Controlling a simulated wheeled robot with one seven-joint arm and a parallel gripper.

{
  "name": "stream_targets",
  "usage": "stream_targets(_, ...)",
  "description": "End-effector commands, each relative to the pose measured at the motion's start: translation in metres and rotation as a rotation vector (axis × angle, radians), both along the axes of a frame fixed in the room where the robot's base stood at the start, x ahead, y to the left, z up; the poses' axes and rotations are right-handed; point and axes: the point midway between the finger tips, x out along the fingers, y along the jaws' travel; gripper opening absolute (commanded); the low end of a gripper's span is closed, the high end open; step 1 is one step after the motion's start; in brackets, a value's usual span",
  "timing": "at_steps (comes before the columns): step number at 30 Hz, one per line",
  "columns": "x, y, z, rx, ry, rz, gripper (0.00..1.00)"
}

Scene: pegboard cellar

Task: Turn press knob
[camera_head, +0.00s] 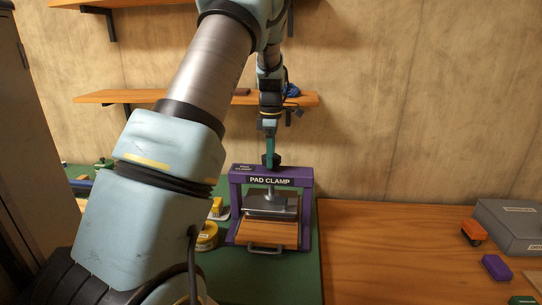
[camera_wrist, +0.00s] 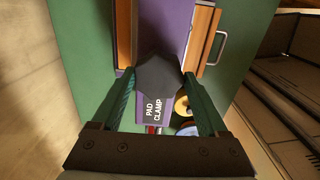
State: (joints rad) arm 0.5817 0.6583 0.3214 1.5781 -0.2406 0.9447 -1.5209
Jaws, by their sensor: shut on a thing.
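The purple press (camera_head: 306,212), labelled "PAD CLAMP", stands upright on the green mat. Its grey pressure plate (camera_head: 270,207) hangs from a metal spindle above a wooden tray (camera_head: 262,231) with a metal handle. The dark, many-sided press knob (camera_head: 271,161) sits on top of the frame. My gripper (camera_head: 270,155) comes straight down from above and is shut on the knob. In the wrist view, the knob (camera_wrist: 158,76) lies between the two teal fingers, with the purple frame (camera_wrist: 178,32) behind it. The finger contact is small in the head view.
A yellow round item (camera_head: 207,237) and a smaller yellow item (camera_head: 217,206) sit left of the press. A grey box (camera_head: 512,226), an orange toy (camera_head: 473,231) and a purple block (camera_head: 496,267) lie far right. The wooden tabletop (camera_head: 390,250) between is clear. A shelf (camera_head: 125,97) hangs behind.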

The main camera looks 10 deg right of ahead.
Motion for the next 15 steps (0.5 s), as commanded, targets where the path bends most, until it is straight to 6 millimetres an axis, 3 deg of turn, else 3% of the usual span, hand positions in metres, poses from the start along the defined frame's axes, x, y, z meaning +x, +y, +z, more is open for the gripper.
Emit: stream_targets(15,0.0008,-0.0005,0.0006,-0.002,-0.004,-0.49,0.21)
